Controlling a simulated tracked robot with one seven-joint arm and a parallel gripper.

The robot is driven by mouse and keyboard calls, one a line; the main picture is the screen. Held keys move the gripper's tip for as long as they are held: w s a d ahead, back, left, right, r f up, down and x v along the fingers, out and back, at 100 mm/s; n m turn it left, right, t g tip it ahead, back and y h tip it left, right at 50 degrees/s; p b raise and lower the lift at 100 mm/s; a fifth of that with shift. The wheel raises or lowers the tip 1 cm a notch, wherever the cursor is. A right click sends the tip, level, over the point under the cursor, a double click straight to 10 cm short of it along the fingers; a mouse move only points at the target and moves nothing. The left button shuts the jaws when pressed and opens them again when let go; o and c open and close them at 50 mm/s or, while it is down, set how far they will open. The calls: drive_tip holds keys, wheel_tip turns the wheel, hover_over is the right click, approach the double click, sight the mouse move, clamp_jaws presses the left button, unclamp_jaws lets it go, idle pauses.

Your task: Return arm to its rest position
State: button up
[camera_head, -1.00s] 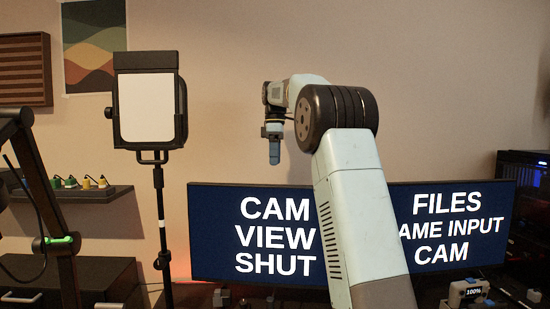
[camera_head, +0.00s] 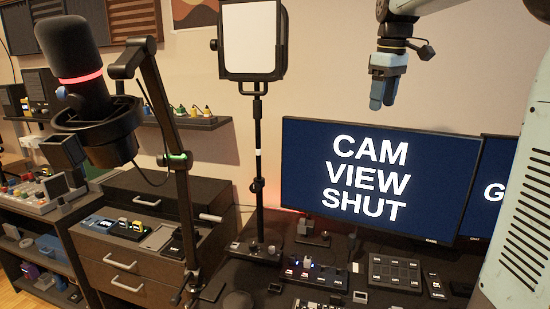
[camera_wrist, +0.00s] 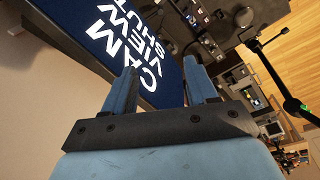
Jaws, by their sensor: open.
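My gripper (camera_head: 381,92) hangs from my raised arm in the head view, fingers pointing down, in front of the wall and just above the top edge of the monitor. In the wrist view my gripper (camera_wrist: 160,88) shows two blue fingers spread apart with nothing between them. The monitor (camera_head: 372,182), with "CAM VIEW SHUT" in white on dark blue, also shows tilted beyond the fingers in the wrist view (camera_wrist: 110,35).
A microphone (camera_head: 85,75) on a boom arm (camera_head: 165,120) stands at the left. A panel light (camera_head: 251,40) on a stand is left of the monitor. Control boxes (camera_head: 394,270) lie on the dark desk. Drawers (camera_head: 130,250) stand at lower left. The air around my gripper looks clear.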

drive_tip(key=s+a+f+m+t, duration=0.1)
drive_tip(key=s+f+m, duration=0.1)
drive_tip(key=s+f, duration=0.3)
drive_tip(key=s+a+f+m+t, duration=0.1)
drive_tip(key=s+f+m, duration=0.2)
drive_tip(key=s, duration=0.9)
drive_tip(key=s+a+f+m+t, duration=0.1)
drive_tip(key=s+f+m+t, duration=0.1)
drive_tip(key=s+f, duration=0.6)
drive_tip(key=shift+s+a+f+m, duration=0.15)
drive_tip(key=shift+s+m, duration=0.25)
drive_tip(key=shift+s, duration=0.1)
